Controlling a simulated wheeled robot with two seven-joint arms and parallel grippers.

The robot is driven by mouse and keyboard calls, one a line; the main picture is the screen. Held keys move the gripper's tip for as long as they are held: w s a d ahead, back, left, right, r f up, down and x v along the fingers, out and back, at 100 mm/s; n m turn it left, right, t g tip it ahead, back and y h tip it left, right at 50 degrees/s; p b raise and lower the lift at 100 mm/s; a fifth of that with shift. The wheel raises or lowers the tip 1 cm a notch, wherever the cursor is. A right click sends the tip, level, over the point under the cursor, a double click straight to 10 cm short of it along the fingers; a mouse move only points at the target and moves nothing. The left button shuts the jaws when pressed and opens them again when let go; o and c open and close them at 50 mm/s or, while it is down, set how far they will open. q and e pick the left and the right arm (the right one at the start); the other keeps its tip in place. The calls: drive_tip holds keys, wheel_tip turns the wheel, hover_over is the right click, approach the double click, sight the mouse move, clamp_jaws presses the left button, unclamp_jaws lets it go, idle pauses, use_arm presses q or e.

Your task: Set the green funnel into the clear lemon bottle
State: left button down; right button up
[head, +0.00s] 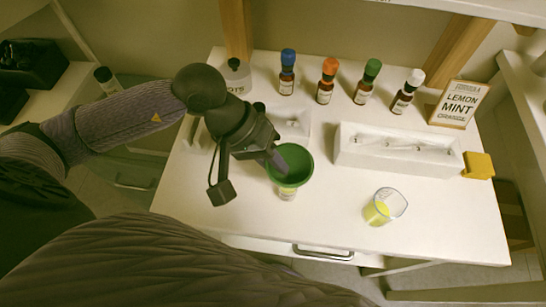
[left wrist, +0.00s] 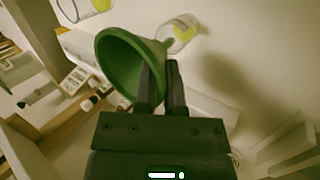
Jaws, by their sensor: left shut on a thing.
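My left gripper (head: 276,160) is shut on the green funnel (head: 295,170), gripping it at one side. In the left wrist view the bottle (left wrist: 183,28), with a yellow label, lies just beyond the funnel's stem. The stem is close to the bottle's mouth; I cannot tell whether it is inside. My right gripper is not in view.
A beaker of yellow liquid (head: 380,210) stands at the front right. A white rack (head: 395,160) lies behind it, with a yellow block (head: 478,166) beside. Several capped bottles (head: 329,80) and a lemon mint sign (head: 458,104) line the back.

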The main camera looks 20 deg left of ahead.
use_arm(q)
drive_tip(key=c, duration=0.6)
unclamp_jaws()
drive_tip(key=shift+f, duration=0.3)
drive_tip(key=shift+c, duration=0.2)
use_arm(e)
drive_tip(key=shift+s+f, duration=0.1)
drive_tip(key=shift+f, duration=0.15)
use_arm(q)
drive_tip(key=shift+a, duration=0.1)
drive_tip(key=p+v, duration=0.1)
drive_tip(key=v, duration=0.9)
drive_tip(key=shift+r+p, duration=0.2)
drive_tip(key=shift+p, duration=0.15)
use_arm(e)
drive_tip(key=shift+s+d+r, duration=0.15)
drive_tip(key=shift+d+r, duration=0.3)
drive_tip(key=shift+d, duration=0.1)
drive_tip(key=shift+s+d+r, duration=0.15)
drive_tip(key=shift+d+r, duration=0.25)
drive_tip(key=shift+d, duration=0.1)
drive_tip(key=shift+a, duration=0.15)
